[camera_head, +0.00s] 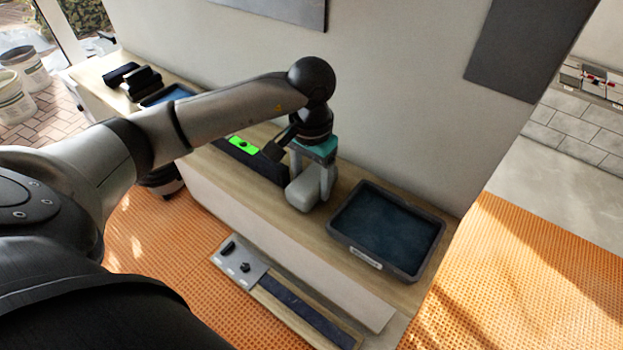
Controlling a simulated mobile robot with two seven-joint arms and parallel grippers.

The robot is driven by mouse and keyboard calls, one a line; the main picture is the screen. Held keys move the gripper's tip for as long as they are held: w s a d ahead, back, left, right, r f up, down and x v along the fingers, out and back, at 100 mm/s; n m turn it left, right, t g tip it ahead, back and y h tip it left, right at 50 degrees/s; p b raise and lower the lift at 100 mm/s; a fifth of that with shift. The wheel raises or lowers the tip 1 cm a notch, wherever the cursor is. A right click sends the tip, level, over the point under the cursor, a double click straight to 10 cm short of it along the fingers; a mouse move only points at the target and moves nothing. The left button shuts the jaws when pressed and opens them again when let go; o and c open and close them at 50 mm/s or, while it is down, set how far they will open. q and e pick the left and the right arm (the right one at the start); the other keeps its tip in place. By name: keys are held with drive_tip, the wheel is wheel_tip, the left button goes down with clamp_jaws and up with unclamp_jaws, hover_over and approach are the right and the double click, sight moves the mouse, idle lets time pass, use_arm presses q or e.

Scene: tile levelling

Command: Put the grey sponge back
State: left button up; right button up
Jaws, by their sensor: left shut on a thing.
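The grey sponge (301,195) is a light grey block near the middle of the wooden counter (345,190). My left gripper (312,180) comes down over it from above, with its fingers on either side, shut on the sponge. I cannot tell whether the sponge's underside touches the counter. The arm hides part of the counter to the left of it. My right gripper does not show.
A dark tray (432,230) with dark blue contents stands right of the sponge. A dark strip with a bright green patch (243,145) lies to the left. Black objects (133,77) sit at the far left end. A wall rises behind the counter.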

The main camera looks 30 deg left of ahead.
sight(312, 178)
use_arm(q)
drive_tip(key=shift+f, duration=0.1)
drive_tip(key=shift+f, duration=0.1)
drive_tip(key=o, duration=0.9)
drive_tip(key=shift+w+r, duration=0.1)
drive_tip(key=shift+r, duration=0.25)
wheel_tip(312, 178, up, 12)
drive_tip(key=shift+f, duration=0.2)
